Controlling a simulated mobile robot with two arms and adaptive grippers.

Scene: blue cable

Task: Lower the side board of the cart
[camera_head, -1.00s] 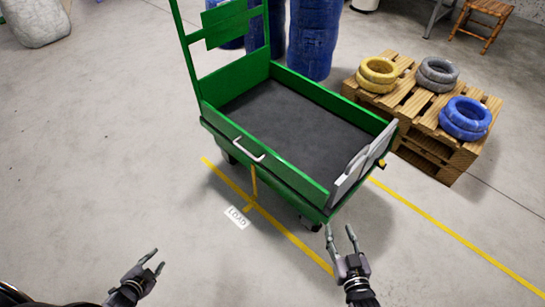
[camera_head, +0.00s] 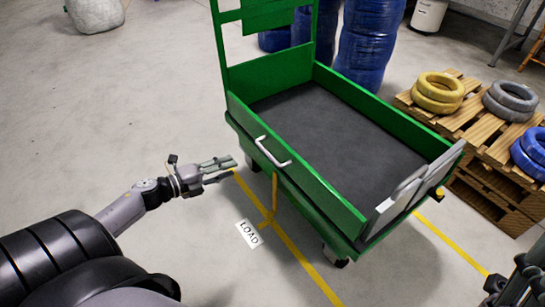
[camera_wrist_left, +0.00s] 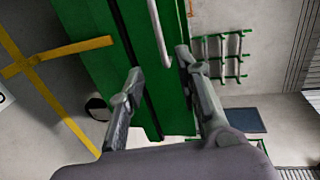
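The green cart's near side board (camera_head: 310,185) stands upright along the bed, with a pale bar handle (camera_head: 272,152) on its outer face. In the left wrist view the green side (camera_wrist_left: 105,40) fills the upper middle, and the handle (camera_wrist_left: 158,35) lies ahead, between the lines of the fingers. My left gripper (camera_head: 230,169) is open and empty, left of the handle and apart from it. Its spread fingers also show in the wrist view (camera_wrist_left: 158,66). My right gripper (camera_head: 512,282) is partly cut off at the lower right, its finger opening unclear.
The cart's grey end board (camera_head: 412,200) is upright. A pallet (camera_head: 480,195) with several coloured rings stands to the right. Blue drums (camera_head: 370,40) stand behind. A LOAD label (camera_head: 249,234) and yellow lines mark the floor.

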